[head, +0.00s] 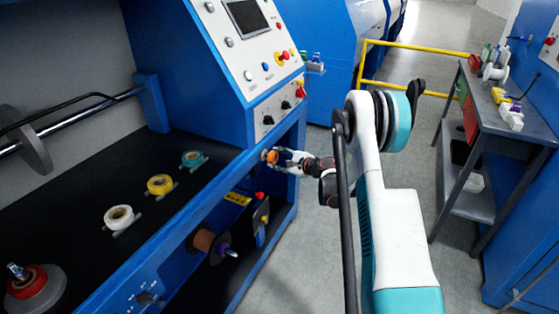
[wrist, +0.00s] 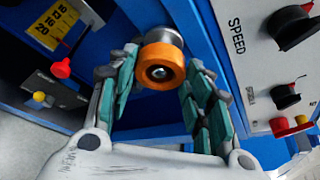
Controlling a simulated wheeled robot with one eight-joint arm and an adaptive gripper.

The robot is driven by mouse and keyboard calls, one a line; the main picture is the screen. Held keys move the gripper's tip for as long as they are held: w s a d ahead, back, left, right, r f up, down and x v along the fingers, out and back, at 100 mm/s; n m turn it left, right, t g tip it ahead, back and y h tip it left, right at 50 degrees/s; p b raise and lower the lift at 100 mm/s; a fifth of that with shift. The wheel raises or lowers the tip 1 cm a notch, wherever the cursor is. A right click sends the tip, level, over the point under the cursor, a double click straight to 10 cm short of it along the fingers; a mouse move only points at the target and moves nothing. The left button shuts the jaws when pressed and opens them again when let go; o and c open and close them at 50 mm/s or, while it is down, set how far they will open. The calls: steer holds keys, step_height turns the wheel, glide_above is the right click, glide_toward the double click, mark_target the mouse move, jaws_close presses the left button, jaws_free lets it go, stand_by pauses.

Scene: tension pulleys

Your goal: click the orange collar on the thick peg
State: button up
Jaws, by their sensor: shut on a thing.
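The orange collar (wrist: 162,66) is between the two teal-padded fingers of my gripper (wrist: 160,75), which is shut on it. A round silver metal part (wrist: 163,37), which looks like the peg, shows right behind the collar. A small shiny round end shows inside the collar's dark hole. How far the collar sits on the peg is hidden. In the head view the collar (head: 272,156) is a small orange spot at the tip of my gripper (head: 281,157), at the blue machine's front corner post.
The control panel with the SPEED knob (wrist: 292,27) is close on the right in the wrist view. A red knob (wrist: 61,68) and a yellow scale label (wrist: 58,27) are on the left. Several tape rolls, including a yellow one (head: 160,184), lie on the machine's dark deck.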

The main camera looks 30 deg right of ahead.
steer(key=shift+w+a, duration=0.8)
steer(key=shift+w, duration=0.25)
stand_by(0.7)
steer(key=o, duration=1.1)
steer(key=shift+a, duration=0.1)
steer(key=v, duration=1.2)
